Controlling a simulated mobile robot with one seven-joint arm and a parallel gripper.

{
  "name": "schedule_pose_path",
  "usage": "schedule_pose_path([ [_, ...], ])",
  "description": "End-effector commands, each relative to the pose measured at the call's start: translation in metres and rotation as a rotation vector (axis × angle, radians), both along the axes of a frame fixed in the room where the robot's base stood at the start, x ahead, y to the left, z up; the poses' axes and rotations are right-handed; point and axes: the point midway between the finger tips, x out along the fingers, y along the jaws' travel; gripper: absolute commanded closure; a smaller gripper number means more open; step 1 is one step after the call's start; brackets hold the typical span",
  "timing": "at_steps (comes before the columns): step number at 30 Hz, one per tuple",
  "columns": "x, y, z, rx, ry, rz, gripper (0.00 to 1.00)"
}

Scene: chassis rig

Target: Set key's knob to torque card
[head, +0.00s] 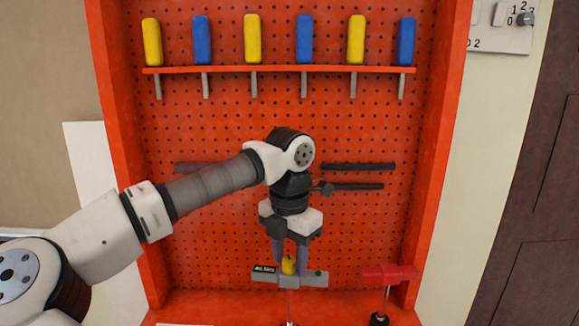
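A grey key with a crossbar (312,280) stands upright low in front of the red pegboard, on a thin shaft. A small yellow knob (289,266) sits at the middle of its top. A black label with tiny white marks, too small to read, is at the bar's left, and a green spot is at its right. My gripper (289,264) points down with its purple-grey fingers on either side of the yellow knob. Whether they press on it cannot be told. A pale panel (495,38) with digits and a dark knob is cut off at the top right; I cannot tell whether it is the torque card.
A second, red-barred key (390,274) stands close by on the right. Dark bars (357,167) hang on the pegboard (220,120) behind my arm. Red side walls (435,150) bound the space.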

Motion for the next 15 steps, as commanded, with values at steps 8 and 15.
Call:
schedule_pose_path([
  [8,0.000,0.000,0.026,0.001,-0.001,0.000,0.60],
  [15,0.000,0.000,0.045,0.001,-0.001,0.000,0.60],
])
